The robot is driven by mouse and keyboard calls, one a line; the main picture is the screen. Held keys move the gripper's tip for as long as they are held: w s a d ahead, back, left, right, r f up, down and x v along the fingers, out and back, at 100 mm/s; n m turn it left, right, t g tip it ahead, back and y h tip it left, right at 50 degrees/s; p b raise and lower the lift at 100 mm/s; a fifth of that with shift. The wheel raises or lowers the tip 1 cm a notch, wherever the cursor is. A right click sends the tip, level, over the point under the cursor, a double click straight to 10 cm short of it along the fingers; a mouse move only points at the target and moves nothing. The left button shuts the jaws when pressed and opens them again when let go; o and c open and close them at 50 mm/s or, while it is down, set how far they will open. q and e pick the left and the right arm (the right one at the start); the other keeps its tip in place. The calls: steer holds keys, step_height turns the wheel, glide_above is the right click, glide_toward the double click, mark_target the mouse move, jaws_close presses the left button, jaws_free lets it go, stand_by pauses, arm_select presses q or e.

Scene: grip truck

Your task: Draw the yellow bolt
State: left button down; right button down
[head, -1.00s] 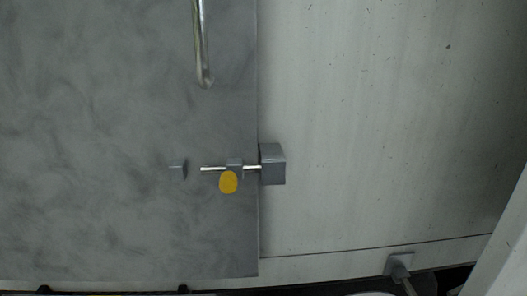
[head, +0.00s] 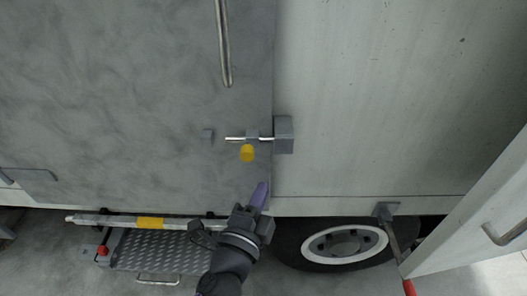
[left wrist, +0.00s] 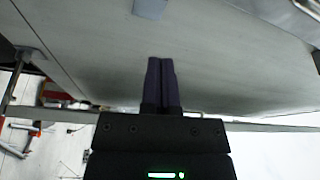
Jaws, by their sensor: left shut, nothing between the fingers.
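The bolt is a thin silver rod (head: 234,139) lying level on the grey door, with a yellow knob (head: 247,153) hanging below it. Its right end runs into a grey block (head: 284,134) on the pale panel just past the door's edge. A small grey stop (head: 208,134) sits apart from its left end. My left gripper (head: 263,188) is below and slightly right of the knob, not touching it. Its purple fingers are shut and empty, and the left wrist view also shows them together (left wrist: 161,62). My right gripper is not in view.
A vertical metal handle (head: 223,45) is above the bolt. Below the door are a tread-plate step (head: 160,250) and a wheel (head: 345,243). A pale panel with a handle (head: 505,234) juts out at the right. The door face around the knob is clear.

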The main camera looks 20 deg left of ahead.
arm_select(q)
steer(key=w, duration=0.3)
steer(key=w+p, duration=0.1)
steer(key=w, duration=0.5)
steer(key=shift+d+r, duration=0.2)
steer(key=shift+r, duration=0.05)
steer(key=shift+w+a, duration=0.2)
steer(key=shift+w, duration=0.3)
steer(key=a, duration=0.2)
steer(key=s+a, duration=0.1)
steer(key=shift+a+f+p, duration=0.15)
steer(key=shift+f+p, duration=0.15)
steer(key=shift+f, duration=0.1)
steer(key=shift+s, duration=0.1)
steer(key=shift+a, duration=0.1)
